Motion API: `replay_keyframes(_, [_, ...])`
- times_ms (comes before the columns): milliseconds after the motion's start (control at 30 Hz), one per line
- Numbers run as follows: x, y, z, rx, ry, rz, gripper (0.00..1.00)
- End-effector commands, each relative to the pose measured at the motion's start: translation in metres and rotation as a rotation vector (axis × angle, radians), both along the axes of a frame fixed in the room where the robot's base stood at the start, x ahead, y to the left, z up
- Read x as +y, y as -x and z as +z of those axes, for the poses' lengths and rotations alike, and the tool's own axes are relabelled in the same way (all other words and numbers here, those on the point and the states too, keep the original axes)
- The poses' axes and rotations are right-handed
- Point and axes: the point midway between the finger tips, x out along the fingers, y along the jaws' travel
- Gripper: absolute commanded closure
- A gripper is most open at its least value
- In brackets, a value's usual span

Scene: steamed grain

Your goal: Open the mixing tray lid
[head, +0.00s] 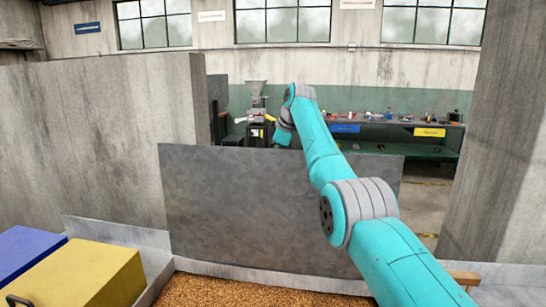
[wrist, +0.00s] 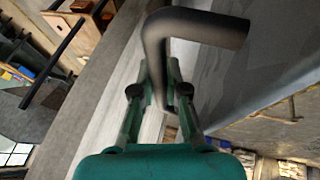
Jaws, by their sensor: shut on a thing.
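The mixing tray lid (head: 255,215) is a large grey metal panel, standing steeply raised in the head view. Brown grain (head: 240,293) shows in the tray in front of its lower edge. My arm reaches over to the far side of the lid, and its fingers are hidden there in the head view. In the wrist view my gripper (wrist: 159,95) is shut on a dark bent bar, the lid handle (wrist: 200,27). A grey metal surface beside the handle looks like the lid, though its edges are hard to make out.
A yellow box (head: 85,275) and a blue box (head: 25,252) stand at the lower left. Concrete walls (head: 100,140) rise on both sides. A workbench (head: 400,122) with small items and a grey machine (head: 256,110) stand at the back. Open floor shows right of the lid.

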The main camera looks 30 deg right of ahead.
Motion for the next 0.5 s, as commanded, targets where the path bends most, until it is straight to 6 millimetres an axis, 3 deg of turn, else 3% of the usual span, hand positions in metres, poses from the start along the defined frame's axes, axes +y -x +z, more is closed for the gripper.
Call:
replay_keyframes(467, [-0.0013,-0.002,0.0007,-0.011,0.004,-0.004,1.0])
replay_keyframes(500, [-0.0013,-0.002,0.0007,-0.011,0.004,-0.004,0.84])
